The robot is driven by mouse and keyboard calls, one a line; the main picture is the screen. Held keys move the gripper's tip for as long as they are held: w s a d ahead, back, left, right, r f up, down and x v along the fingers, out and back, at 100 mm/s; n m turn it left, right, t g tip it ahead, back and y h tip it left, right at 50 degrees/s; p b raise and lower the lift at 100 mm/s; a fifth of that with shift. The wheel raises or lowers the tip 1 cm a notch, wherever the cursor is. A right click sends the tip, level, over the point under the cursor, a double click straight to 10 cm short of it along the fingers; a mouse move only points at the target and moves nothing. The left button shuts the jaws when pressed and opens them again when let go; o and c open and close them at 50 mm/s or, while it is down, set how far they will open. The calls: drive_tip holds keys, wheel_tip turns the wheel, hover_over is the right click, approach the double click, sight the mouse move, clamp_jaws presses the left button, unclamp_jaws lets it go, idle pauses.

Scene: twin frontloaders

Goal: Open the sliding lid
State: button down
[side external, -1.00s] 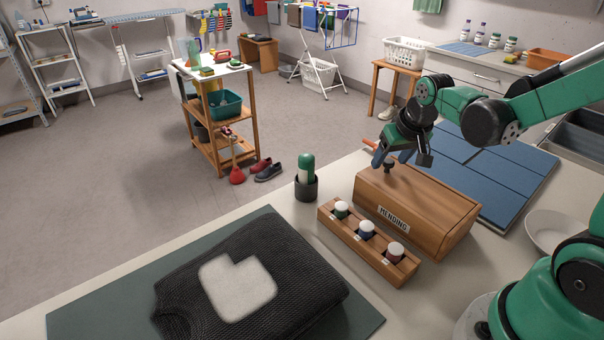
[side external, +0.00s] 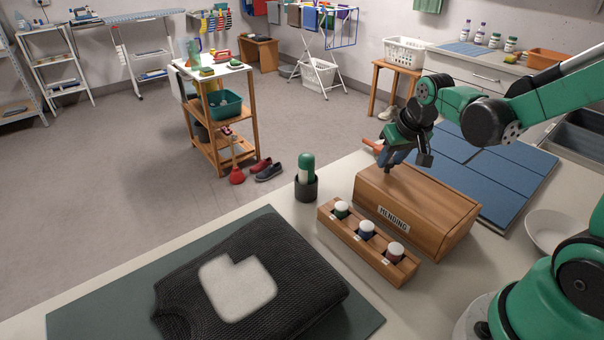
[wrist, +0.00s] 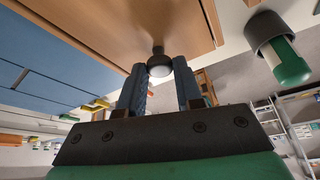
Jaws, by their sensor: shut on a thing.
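The wooden box labelled MENDING (side external: 462,237) stands on the table, and its curved wooden lid (side external: 425,195) covers the top. A small dark knob (wrist: 157,66) with a pale end sits on the lid near its far left end. My gripper (side external: 388,166) is above that end of the lid in the side view. In the wrist view, the two blue fingers of my gripper (wrist: 160,72) are shut on the knob, one on each side. In the side view the fingers mostly hide the knob. The lid looks closed; the box's inside does not show.
A wooden rack (side external: 340,228) with several capped jars stands just in front of the box. A green-capped bottle in a dark cup (side external: 306,188) is to the left. Blue panels (side external: 500,175) lie behind, a white bowl (side external: 550,230) right, a folded dark garment (side external: 310,285) at front.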

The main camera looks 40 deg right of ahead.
idle(0.8)
drive_tip(key=w, duration=1.4)
drive_tip(key=shift+w, duration=0.2)
drive_tip(key=c, duration=0.6)
unclamp_jaws()
drive_tip(key=shift+v, duration=2.85)
drive_tip(key=shift+s, duration=0.1)
